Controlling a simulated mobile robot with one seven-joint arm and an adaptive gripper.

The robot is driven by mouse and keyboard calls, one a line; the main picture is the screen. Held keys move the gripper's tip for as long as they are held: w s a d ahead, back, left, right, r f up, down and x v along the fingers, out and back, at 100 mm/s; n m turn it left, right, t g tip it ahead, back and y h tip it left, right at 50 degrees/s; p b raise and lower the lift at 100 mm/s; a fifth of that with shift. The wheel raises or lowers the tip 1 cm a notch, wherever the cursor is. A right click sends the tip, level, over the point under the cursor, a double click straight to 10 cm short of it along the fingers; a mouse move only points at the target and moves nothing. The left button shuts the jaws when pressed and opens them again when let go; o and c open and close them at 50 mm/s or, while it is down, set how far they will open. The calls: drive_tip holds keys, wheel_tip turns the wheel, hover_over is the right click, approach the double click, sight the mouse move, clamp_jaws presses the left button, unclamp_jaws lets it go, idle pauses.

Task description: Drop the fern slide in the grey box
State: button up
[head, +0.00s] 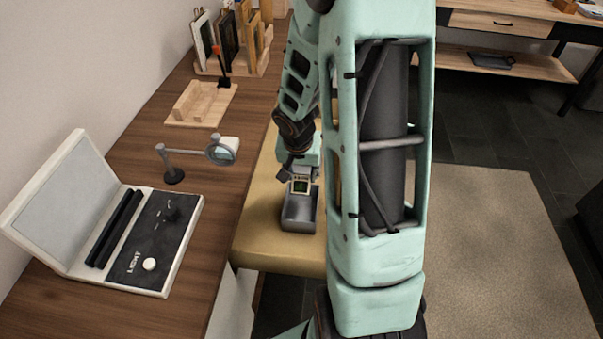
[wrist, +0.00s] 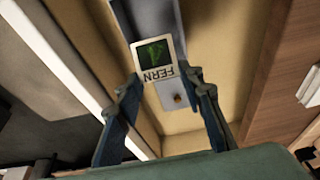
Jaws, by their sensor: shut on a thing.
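The fern slide is a small white-framed square with a dark green picture and the word FERN; it shows in the wrist view (wrist: 156,56) and in the head view (head: 300,187). My gripper (head: 299,175) is shut on the slide, whose lettered edge lies between the fingertips in the wrist view (wrist: 162,78). The grey box (head: 298,215) stands on a tan surface just below the slide. In the wrist view the grey box (wrist: 172,97) lies behind the slide, which covers part of it. The gap between slide and box is hard to judge.
The tan bench (head: 268,240) has free room around the box. On the wooden desk at left are an open light box (head: 150,240), a magnifier on a stand (head: 173,175), a wooden rack (head: 200,103) and several upright frames (head: 228,40).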

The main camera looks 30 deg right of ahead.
sight(301, 180)
drive_tip(key=shift+f+b, duration=6.2)
drive_tip(key=shift+b, duration=0.25)
drive_tip(key=o, duration=0.8)
drive_tip(key=shift+o, duration=0.2)
drive_tip(key=o, duration=0.3)
drive_tip(key=shift+r, duration=0.1)
drive_tip(key=shift+r+p, duration=3.8)
drive_tip(key=shift+r, duration=0.7)
